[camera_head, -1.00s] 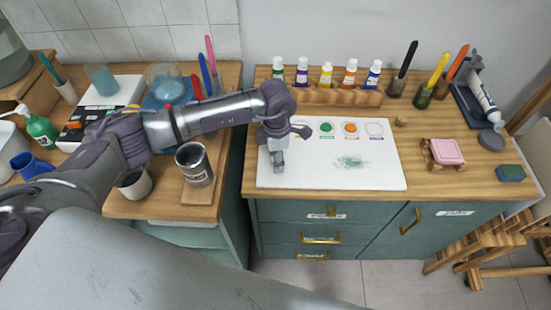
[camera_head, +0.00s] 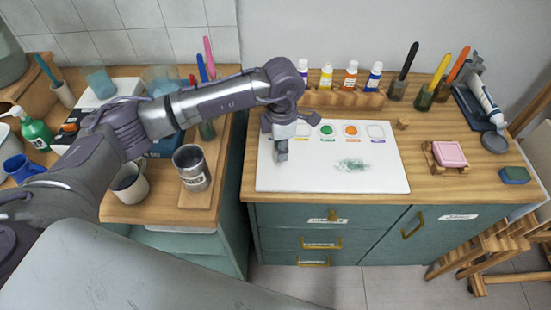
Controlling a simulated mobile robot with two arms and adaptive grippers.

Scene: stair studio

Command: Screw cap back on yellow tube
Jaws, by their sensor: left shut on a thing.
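The yellow tube (camera_head: 326,77) stands upright in the wooden rack at the back of the counter. Its top is white; it is too small to tell whether that is a cap or a bare neck. My left gripper (camera_head: 281,155) points down over the left part of the white palette board, in front of the rack and left of the yellow tube. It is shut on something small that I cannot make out. No loose cap can be made out. My right gripper is not in view.
Purple (camera_head: 302,69), orange (camera_head: 350,76) and blue (camera_head: 374,77) tubes share the rack (camera_head: 345,99). The white board (camera_head: 375,175) has paint patches and a green smear. A pink block (camera_head: 449,153) and brush jars stand to the right. My left arm covers the rack's left end.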

